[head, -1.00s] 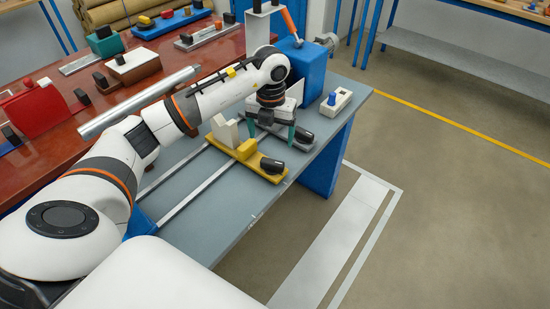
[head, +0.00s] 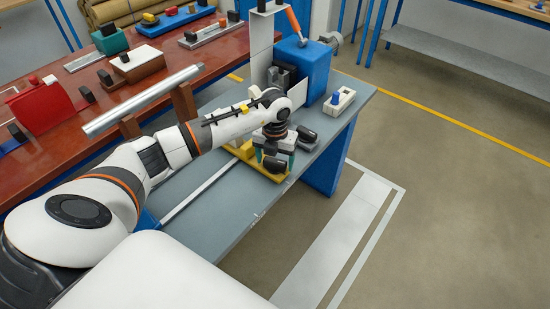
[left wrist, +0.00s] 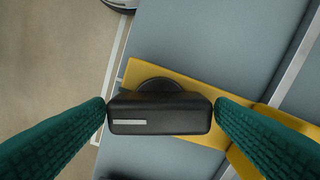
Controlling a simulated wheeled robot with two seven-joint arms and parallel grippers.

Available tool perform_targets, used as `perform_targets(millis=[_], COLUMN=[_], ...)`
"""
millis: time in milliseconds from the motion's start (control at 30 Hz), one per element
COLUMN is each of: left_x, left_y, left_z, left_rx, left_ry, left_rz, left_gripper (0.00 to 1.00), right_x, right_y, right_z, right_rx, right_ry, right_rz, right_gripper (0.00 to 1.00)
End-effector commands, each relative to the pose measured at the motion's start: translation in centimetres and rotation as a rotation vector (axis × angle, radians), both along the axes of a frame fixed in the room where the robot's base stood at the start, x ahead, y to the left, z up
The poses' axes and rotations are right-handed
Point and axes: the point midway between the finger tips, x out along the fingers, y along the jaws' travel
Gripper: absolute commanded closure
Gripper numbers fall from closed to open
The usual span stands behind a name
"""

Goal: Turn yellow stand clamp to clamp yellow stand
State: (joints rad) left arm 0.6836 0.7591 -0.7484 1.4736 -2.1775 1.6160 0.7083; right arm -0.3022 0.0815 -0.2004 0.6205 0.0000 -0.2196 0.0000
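The yellow stand (head: 240,150) lies across the rails of the grey bench, partly hidden under my left arm. Its black clamp handle (head: 274,164) is at its front end, beneath my left gripper (head: 275,158). In the left wrist view the black handle (left wrist: 160,115) lies lengthwise between the two green fingers, over the yellow base (left wrist: 185,86). The fingers of my left gripper (left wrist: 160,105) meet both ends of the handle with no clear gap, so the gripper appears shut on it. My right gripper is not in view.
A second black handle (head: 306,135) is close to the right of my left gripper. A blue machine housing (head: 304,68) stands behind, with a white box with a blue knob (head: 339,101) beside it. The bench's front left is clear except for a rail.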

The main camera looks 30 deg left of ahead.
Motion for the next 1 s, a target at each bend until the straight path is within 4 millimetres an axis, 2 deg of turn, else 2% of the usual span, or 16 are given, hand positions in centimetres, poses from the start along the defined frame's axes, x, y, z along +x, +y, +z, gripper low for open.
perform_targets(millis=[33, 200, 367, 633, 967, 1000], left_x=[0.0, 0.0, 0.1, 0.1, 0.1, 0.1], left_y=[0.0, 0.0, 0.1, 0.1, 0.0, 0.0], left_z=[0.0, 0.0, -0.1, -0.1, 0.1, 0.1], left_rx=[0.0, 0.0, 0.002, 0.001, 0.001, 0.001], left_ry=[0.0, 0.0, -0.004, -0.004, -0.003, -0.003], left_rz=[0.0, 0.0, -0.059, -0.337, -0.367, -0.366], left_gripper=[0.31, 0.59, 0.59, 0.59, 0.59, 0.3], right_x=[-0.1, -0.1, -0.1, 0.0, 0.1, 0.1], right_y=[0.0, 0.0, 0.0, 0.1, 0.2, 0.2], right_z=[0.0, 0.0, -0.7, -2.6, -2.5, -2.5], right_rx=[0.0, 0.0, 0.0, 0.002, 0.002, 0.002], right_ry=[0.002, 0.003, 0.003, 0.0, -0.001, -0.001], right_rz=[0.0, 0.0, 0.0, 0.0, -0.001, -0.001], right_gripper=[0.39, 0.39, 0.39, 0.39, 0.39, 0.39])
